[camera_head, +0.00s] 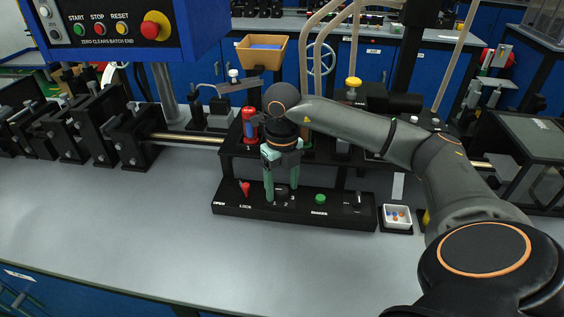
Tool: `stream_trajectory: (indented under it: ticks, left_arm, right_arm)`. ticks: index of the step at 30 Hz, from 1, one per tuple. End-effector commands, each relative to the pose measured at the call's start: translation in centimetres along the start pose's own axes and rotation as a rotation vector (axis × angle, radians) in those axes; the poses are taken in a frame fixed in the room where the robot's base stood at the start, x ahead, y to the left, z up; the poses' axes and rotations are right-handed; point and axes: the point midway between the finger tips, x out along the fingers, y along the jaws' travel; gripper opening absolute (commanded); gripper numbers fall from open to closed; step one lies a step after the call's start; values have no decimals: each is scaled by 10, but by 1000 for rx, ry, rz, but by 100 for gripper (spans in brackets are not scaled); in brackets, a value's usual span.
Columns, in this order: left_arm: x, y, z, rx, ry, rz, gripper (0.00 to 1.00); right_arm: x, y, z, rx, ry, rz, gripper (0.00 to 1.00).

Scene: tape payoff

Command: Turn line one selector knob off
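A black control panel (232,208) sits on the grey bench in the middle of the view. It has a red lever (244,188) near the OPEN and LOCK labels, a green button (320,199) above the SHAKER label, and a dark knob (357,201) at its right end. My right gripper (281,194) points down over the panel between the red lever and the green button. Its green fingers are apart, with small dark knob-like parts and number labels around the tips. I cannot tell which is the line one selector, nor its setting. My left gripper is out of view.
A red bottle (249,124) stands behind the panel in a black rack. A white tray (397,217) with small coloured pieces is right of the panel. Black roller stands (96,128) line the left. The bench front is clear. My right arm covers much of the right side.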

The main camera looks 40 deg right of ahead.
Motion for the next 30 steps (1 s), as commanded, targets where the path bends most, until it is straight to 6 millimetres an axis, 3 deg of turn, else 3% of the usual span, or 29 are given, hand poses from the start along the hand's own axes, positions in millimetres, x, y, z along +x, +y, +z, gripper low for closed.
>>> stream_trajectory:
  ticks: [10, 24, 30]
  left_arm:
    - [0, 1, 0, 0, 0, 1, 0]
    - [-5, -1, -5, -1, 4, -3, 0]
    - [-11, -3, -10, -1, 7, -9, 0]
  right_arm:
    - [-10, 1, 1, -2, -3, 3, 69]
    - [-107, 1, 0, -2, -3, 2, 69]
    - [-124, 0, 0, -1, 0, 0, 69]
